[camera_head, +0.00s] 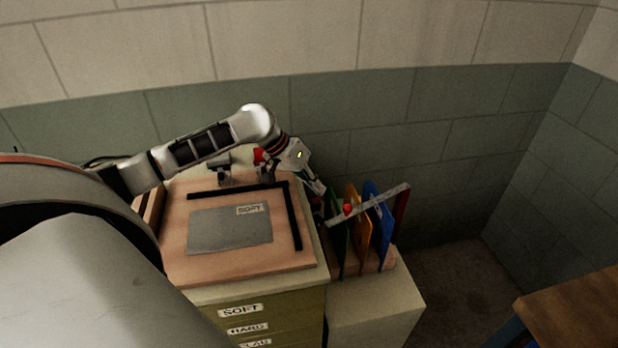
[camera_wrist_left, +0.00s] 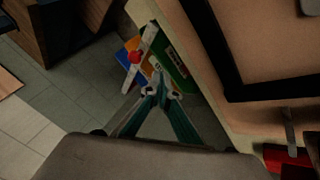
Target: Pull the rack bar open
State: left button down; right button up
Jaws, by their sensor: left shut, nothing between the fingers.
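The rack bar (camera_head: 375,204) is a light grey bar with a red knob (camera_head: 347,209) near its left end. It runs across the front of a rack holding green, orange and blue panels (camera_head: 380,215). In the left wrist view the bar (camera_wrist_left: 144,53) and its red knob (camera_wrist_left: 134,57) show just beyond the fingertips. My left gripper (camera_head: 322,190) is shut and empty, above and left of the knob. It also shows in the left wrist view (camera_wrist_left: 161,92), with its fingertips apart from the knob. My right gripper is not in view.
A wooden board (camera_head: 179,250) with a grey sheet marked SOFT (camera_head: 228,233) and black strips lies on a drawer cabinet (camera_head: 283,318) left of the rack. A wooden table (camera_head: 575,315) stands at the lower right. Open floor (camera_head: 455,290) lies between.

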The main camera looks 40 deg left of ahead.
pick_arm(q)
jog(key=w+d+f, duration=0.1)
jog(key=d+f, duration=0.2)
jog(key=d, duration=0.2)
jog(key=shift+w, duration=0.25)
jog(key=shift+d, duration=0.1)
